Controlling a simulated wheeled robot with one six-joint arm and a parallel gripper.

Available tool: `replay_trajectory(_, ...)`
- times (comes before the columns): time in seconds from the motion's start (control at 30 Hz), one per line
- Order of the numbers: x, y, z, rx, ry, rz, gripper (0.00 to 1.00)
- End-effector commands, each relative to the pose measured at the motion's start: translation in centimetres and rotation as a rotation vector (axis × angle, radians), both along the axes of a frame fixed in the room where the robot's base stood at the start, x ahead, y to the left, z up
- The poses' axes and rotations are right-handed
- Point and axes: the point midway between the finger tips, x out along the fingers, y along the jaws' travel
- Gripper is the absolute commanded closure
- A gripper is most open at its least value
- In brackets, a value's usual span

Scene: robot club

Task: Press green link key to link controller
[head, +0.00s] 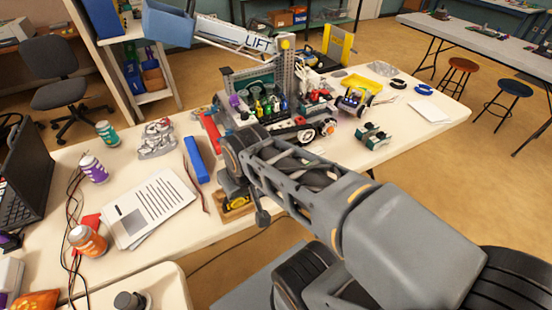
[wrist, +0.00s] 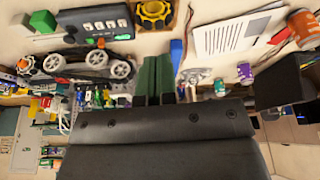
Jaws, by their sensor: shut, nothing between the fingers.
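In the wrist view a dark controller panel (wrist: 95,22) with a row of pale keys lies at the top, left of my gripper. A small green spot (wrist: 89,41) shows on its lower edge; I cannot tell whether it is the link key. A separate green block (wrist: 42,21) lies left of the panel. My gripper (wrist: 156,58) is shut and empty, its two dark green fingers side by side, apart from the panel in the picture. In the head view my arm hides the fingertips, and I cannot make out the panel there.
In the head view, papers (head: 150,208), a blue bar (head: 196,160) and several cans share the table (head: 66,268). A large built model (head: 262,90) stands behind my arm.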

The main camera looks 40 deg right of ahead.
Motion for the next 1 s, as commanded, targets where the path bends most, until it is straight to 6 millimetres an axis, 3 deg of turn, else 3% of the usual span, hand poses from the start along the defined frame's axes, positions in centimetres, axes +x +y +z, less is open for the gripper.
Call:
replay_trajectory(0.13, 1.4, -1.0, -0.4, 0.0, 0.007, -0.017, 1.0)
replay_trajectory(0.23, 4.2, -3.3, -1.1, -0.003, 0.016, -0.046, 1.0)
replay_trajectory(0.4, 9.6, -9.8, -3.0, -0.002, 0.028, -0.092, 1.0)
replay_trajectory(0.53, 12.3, -15.3, -4.8, -0.001, 0.031, -0.119, 1.0)
replay_trajectory(0.73, 14.2, -21.3, -7.0, -0.001, 0.031, -0.142, 1.0)
replay_trajectory(0.83, 14.5, -22.7, -7.4, -0.002, 0.03, -0.146, 1.0)
replay_trajectory(1.0, 14.6, -23.1, -7.4, -0.003, 0.028, -0.146, 1.0)
